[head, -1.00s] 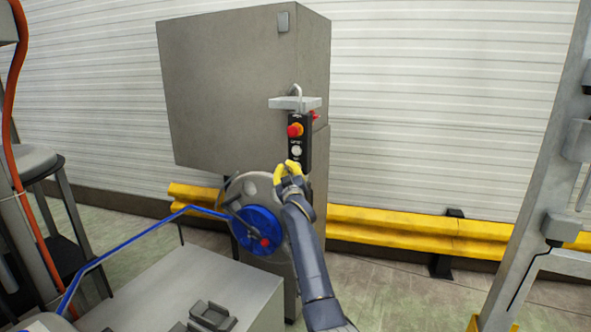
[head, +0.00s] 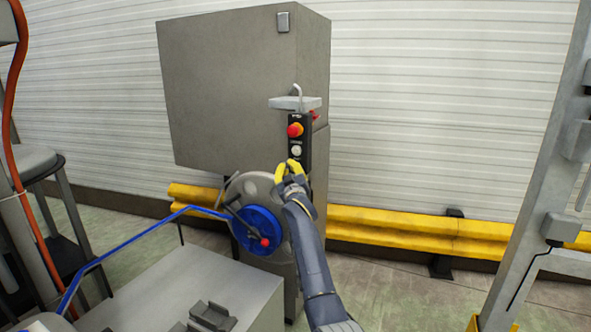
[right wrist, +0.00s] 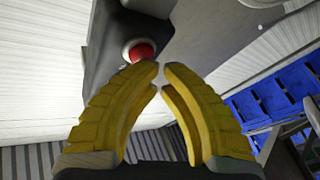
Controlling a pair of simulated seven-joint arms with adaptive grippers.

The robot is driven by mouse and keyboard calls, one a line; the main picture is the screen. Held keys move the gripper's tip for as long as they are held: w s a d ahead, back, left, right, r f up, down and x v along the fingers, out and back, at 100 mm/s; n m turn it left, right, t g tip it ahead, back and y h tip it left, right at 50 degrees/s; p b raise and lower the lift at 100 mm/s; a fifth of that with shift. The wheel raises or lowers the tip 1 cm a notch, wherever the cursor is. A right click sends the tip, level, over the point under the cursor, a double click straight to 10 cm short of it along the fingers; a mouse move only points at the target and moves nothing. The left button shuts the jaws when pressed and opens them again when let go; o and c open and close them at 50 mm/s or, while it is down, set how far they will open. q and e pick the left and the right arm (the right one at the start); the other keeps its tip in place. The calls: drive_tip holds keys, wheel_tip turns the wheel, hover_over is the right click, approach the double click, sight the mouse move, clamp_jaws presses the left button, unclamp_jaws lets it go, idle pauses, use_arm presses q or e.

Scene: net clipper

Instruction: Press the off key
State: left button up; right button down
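A black control box (head: 299,143) hangs on the grey cabinet. My right gripper (head: 289,166) is at the lower part of the box and covers what is there. In the right wrist view its yellow fingertips (right wrist: 161,66) are almost together, with nothing between them. A red button with a pale ring (right wrist: 141,52) shows just beyond the fingertips, partly covered; I cannot tell whether they touch. My left gripper is not in view.
The grey cabinet (head: 235,85) stands behind the box. A blue reel (head: 258,231) with a blue rod is left of my right arm. A low grey block (head: 235,283) is in front. A yellow rail (head: 400,222) runs along the wall.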

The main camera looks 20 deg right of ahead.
drive_tip(key=shift+w+d, duration=0.25)
drive_tip(key=shift+w, duration=0.05)
idle(0.5)
drive_tip(key=shift+s+a, duration=0.6)
drive_tip(key=shift+s, duration=0.05)
drive_tip(key=shift+s+a, duration=0.1)
idle(0.4)
drive_tip(key=shift+s+a, duration=1.6)
drive_tip(key=shift+s, duration=0.1)
